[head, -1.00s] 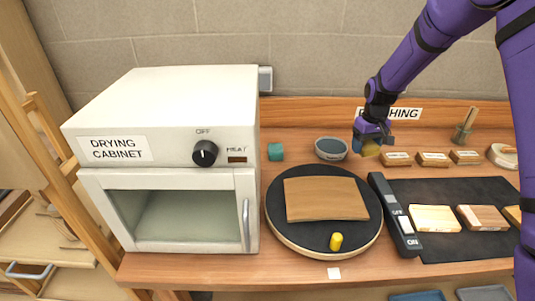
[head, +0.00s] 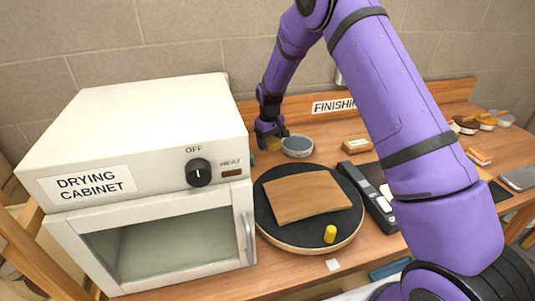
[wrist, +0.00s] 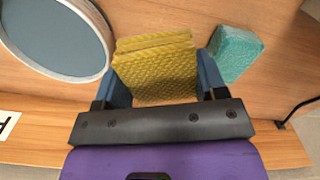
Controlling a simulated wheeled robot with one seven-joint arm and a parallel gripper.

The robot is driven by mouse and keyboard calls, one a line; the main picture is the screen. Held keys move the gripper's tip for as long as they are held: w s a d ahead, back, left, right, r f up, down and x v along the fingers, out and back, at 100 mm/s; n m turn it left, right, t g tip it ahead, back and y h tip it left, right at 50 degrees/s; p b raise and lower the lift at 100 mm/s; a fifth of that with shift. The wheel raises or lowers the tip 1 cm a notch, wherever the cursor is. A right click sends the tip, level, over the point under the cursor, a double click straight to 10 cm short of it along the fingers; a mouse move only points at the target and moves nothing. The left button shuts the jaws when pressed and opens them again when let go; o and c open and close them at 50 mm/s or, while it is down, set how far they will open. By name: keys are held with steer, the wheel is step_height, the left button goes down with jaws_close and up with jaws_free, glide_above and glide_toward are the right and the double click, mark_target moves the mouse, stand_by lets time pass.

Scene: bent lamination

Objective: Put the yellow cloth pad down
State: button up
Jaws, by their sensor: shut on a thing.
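The yellow cloth pad (wrist: 155,68) is textured and sits between the two blue fingers of my gripper (wrist: 160,85) in the wrist view. My gripper is shut on it, and bare wood shows around it. Whether the pad touches the bench I cannot tell. In the head view my gripper (head: 268,140) is at the back of the bench, between the drying cabinet and a grey-blue bowl. The pad is mostly hidden there.
A teal block (wrist: 236,52) lies close to the right finger, and the bowl (wrist: 55,35) is at the left. The drying cabinet (head: 135,145) stands left. A round black turntable (head: 335,225) holds a bent wooden sheet (head: 305,195) and a yellow cylinder (head: 330,234).

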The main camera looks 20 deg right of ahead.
mark_target(270, 158)
steer(key=shift+d+f, duration=0.1)
steer(key=shift+f, duration=2.45)
steer(key=shift+f, duration=0.2)
steer(key=o, duration=0.9)
steer(key=shift+r, duration=0.15)
